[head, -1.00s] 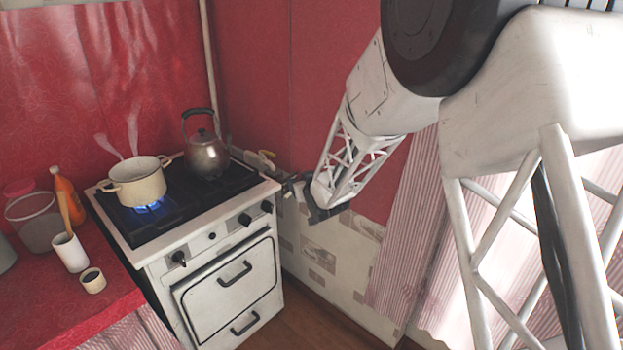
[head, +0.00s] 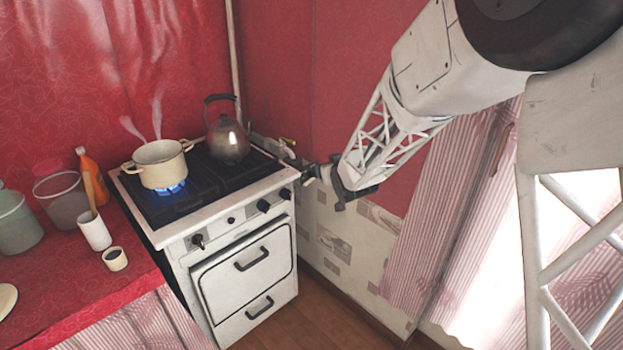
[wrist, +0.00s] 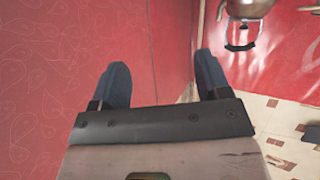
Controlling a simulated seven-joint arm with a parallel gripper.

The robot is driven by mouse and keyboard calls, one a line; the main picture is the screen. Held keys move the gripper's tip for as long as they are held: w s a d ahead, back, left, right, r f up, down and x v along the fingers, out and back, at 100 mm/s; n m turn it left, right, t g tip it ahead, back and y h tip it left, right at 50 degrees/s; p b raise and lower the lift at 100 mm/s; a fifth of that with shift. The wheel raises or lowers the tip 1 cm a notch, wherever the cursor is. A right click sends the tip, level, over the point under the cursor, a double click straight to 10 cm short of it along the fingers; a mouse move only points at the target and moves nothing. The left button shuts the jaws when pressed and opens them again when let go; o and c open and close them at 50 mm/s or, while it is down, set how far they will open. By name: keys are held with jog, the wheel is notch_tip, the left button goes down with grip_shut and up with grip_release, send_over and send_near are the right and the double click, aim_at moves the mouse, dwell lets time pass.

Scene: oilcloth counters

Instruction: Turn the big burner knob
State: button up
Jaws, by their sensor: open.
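The white stove (head: 245,268) has several black knobs on its front: a left knob (head: 197,241), a small dark one (head: 231,220), a right-hand knob (head: 263,206) and a far-right knob (head: 285,194). I cannot tell which belongs to the big burner. A blue flame (head: 172,190) burns under a steaming cream pot (head: 160,167). My gripper (head: 308,173) is beside the stove's right front corner, small and partly blurred in the head view. In the wrist view my gripper (wrist: 162,80) has its two dark fingers spread with nothing between them, and no knob shows there.
A kettle (head: 228,142) stands at the stove's back right; it shows upside down in the wrist view (wrist: 247,8). A red counter (head: 60,268) with cups and containers lies left. The red wall (wrist: 70,70) is close. Brown floor (head: 335,310) lies open right of the stove.

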jog(key=w+a+f+n+y, duration=0.2)
jog(key=w+a+f+y, duration=0.2)
jog(key=a+f, duration=0.65)
jog(key=n+y, duration=0.3)
jog(key=y, duration=0.2)
send_near(268, 210)
jog(key=x, duration=0.3)
jog(key=shift+w+a+g, duration=0.1)
jog(key=shift+w+g, duration=0.05)
jog(key=shift+g, duration=0.15)
jog(key=shift+w+a+r, duration=0.1)
jog(key=shift+x, duration=3.75)
jog(key=c, duration=0.9)
